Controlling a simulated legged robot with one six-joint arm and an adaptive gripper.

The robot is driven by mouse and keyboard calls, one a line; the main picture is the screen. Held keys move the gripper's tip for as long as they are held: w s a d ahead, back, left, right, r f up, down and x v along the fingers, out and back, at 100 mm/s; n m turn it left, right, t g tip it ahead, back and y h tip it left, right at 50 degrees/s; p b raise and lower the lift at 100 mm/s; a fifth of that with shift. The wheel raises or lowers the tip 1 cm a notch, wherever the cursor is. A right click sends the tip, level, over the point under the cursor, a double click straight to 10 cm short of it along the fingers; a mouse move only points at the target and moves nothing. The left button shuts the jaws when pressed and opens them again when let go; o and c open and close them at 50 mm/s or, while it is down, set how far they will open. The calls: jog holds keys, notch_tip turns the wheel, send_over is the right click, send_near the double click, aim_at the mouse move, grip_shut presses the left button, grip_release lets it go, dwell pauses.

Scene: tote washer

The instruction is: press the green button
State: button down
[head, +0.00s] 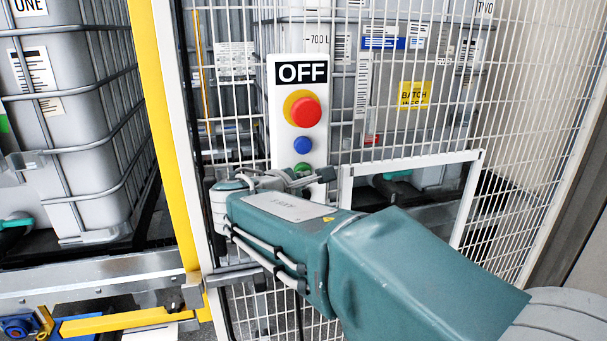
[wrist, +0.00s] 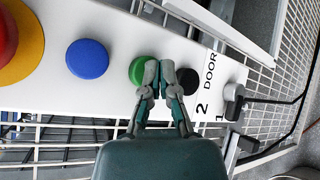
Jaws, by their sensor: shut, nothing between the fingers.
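The green button (head: 303,168) is on a white upright panel (head: 284,128), below the blue one; my arm's end partly covers it in the head view. In the wrist view the green button (wrist: 138,71) shows as a round disc, its right edge hidden by a fingertip. My gripper (wrist: 160,72) is shut and empty. Its fingertips lie in front of the panel, between the green button and a black button (wrist: 188,80), overlapping both in the picture. I cannot tell whether they touch the panel or a button.
A blue button (head: 303,145) and a red button on a yellow ring (head: 305,110) sit above the green one, under an OFF sign (head: 302,73). A selector marked DOOR (wrist: 234,100) is at the panel's other end. White mesh fencing (head: 530,110) and a yellow post (head: 160,110) surround the panel.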

jog(key=shift+s+d, duration=0.1)
jog(key=shift+s, duration=0.25)
jog(key=s+d, duration=0.1)
jog(key=s, duration=0.4)
jog(key=shift+s+d, duration=0.35)
jog(key=shift+s, duration=0.05)
dwell(0.5)
